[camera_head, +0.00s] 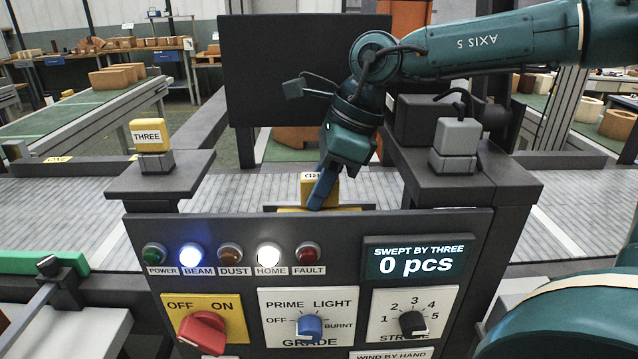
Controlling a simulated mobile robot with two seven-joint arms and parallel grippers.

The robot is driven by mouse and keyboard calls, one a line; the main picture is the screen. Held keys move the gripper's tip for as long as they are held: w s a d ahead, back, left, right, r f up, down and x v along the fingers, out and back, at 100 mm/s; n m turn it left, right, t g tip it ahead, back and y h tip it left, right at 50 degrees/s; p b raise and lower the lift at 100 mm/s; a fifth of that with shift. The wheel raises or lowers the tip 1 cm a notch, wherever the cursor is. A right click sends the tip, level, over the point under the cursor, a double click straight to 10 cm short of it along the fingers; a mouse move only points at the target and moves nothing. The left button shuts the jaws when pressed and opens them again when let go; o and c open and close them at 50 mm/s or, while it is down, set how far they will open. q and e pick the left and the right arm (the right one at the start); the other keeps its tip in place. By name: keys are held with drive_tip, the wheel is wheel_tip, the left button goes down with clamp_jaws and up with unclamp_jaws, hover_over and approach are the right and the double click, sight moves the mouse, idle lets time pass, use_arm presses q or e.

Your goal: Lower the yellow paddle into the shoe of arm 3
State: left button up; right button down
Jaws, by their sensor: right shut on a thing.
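The yellow paddle (332,190) shows as a small yellow block with dark upside-down letters, behind the top edge of the dark control panel. My right gripper (320,190) points down and is shut on it, its blue finger crossing the front of the block. A yellow strip (345,208) shows just below, at the panel's top edge. I cannot tell whether it is part of the paddle or of the shoe. The panel hides what lies lower. A yellow block marked THREE (147,134) stands on the left post. My left gripper is not in view.
The control panel (345,226) has lamps, knobs and a display (416,260) reading "SWEPT BY THREE 0 pcs". A grey block (456,140) stands on the right post. A dark board (270,75) rises behind. The grey conveyor (70,200) looks bare at left.

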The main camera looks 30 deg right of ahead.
use_arm(q)
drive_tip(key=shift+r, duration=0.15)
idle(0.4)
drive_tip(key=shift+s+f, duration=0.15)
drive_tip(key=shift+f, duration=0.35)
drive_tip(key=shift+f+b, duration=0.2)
drive_tip(key=shift+b, duration=0.3)
idle(0.9)
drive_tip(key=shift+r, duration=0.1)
